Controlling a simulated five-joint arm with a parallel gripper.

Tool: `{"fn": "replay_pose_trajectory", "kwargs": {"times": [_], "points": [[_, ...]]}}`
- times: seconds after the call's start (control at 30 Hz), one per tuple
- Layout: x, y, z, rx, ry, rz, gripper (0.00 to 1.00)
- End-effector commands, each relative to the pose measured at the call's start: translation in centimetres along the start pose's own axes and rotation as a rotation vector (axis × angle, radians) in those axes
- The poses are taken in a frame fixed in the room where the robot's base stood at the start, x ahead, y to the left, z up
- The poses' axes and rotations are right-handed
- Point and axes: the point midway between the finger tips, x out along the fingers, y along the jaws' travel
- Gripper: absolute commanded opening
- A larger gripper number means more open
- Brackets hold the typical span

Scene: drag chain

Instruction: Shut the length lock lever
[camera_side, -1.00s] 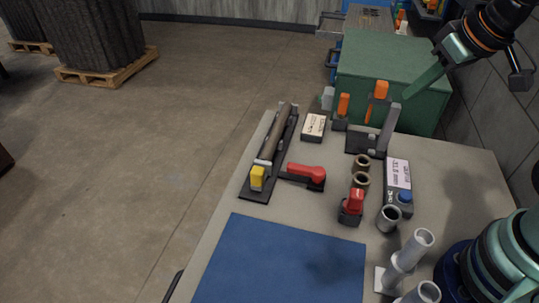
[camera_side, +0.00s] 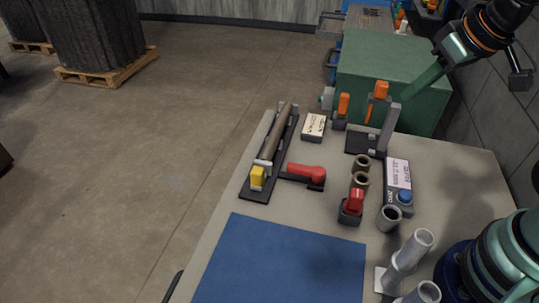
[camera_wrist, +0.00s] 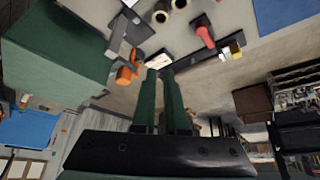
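I cannot tell from the pictures which lever is the length lock lever. A red lever (camera_side: 305,172) lies flat on a dark base beside the long fixture. A second red lever (camera_side: 353,200) stands on a small black base nearer the blue mat. Two orange levers stand at the back, one upright on a small block (camera_side: 343,104) and one by a grey post (camera_side: 380,91). My gripper (camera_side: 403,96) is above the table's far right, near the grey post. In the wrist view my green fingers (camera_wrist: 160,74) lie almost together and hold nothing visible. An orange lever (camera_wrist: 126,74) shows left of them.
The long black fixture (camera_side: 257,194) carries a brown rod and a yellow block (camera_side: 258,177). A white-topped box (camera_side: 314,124), brown rings (camera_side: 361,163), a labelled device (camera_side: 398,173) and grey tubes (camera_side: 410,250) crowd the table. A green cabinet (camera_side: 390,65) stands behind. The blue mat (camera_side: 285,262) is clear.

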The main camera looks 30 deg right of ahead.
Motion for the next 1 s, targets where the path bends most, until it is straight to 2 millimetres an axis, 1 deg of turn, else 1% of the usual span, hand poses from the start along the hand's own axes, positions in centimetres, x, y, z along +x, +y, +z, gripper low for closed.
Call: {"fn": "replay_pose_trajectory", "kwargs": {"times": [0.03, 0.1, 0.27, 0.47, 0.57, 0.7, 0.9, 1.0], "points": [[0.0, -0.1, -0.1, -0.004, -0.002, -0.001, 0.34], [0.1, -0.3, -0.4, -0.020, -0.013, -0.005, 0.57], [0.9, -1.7, -1.9, -0.110, -0.077, -0.026, 0.57], [3.3, -4.5, -4.4, -0.283, -0.186, -0.067, 0.57], [4.8, -6.2, -5.5, -0.371, -0.237, -0.088, 0.57], [7.5, -8.7, -6.5, -0.494, -0.310, -0.119, 0.57], [11.6, -12.3, -6.8, -0.657, -0.402, -0.162, 0.57], [13.2, -13.7, -6.6, -0.714, -0.436, -0.178, 0.57]]}}
